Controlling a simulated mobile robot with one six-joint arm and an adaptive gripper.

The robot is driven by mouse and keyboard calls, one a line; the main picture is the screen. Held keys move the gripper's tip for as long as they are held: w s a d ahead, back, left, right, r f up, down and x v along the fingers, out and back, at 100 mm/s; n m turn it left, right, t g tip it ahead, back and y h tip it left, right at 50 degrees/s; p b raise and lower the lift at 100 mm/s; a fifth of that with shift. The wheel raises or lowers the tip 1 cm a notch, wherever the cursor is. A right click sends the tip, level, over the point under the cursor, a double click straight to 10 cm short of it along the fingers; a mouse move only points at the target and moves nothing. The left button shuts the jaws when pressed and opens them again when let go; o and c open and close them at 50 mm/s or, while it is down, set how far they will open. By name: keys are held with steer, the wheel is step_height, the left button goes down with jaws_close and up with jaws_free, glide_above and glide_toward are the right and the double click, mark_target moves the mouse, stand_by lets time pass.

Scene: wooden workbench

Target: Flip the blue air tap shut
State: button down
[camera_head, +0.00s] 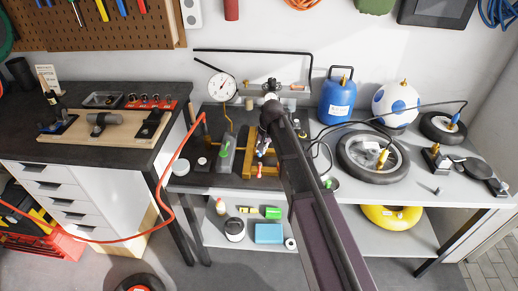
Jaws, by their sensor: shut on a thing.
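My arm (310,195) reaches up from the bottom of the view to the middle bench. My gripper (262,150) is small and partly hidden by the arm's end. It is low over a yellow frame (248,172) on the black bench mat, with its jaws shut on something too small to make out. I cannot pick out the blue air tap for certain, nor tell whether its lever is open or shut. A small red-tipped part (260,170) is just below the gripper.
A round gauge (222,86) stands behind left. A red hose (165,190) runs off the bench's left side. A blue tank (337,100), a white ball (396,103) with blue spots and a wheel (345,152) crowd the right.

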steer(key=shift+s+d+n, duration=0.2)
steer(key=shift+s+n, duration=0.05)
steer(key=shift+n, duration=0.25)
steer(key=c, duration=0.7)
jaws_free()
steer(key=shift+w, duration=0.15)
steer(key=shift+a, duration=0.1)
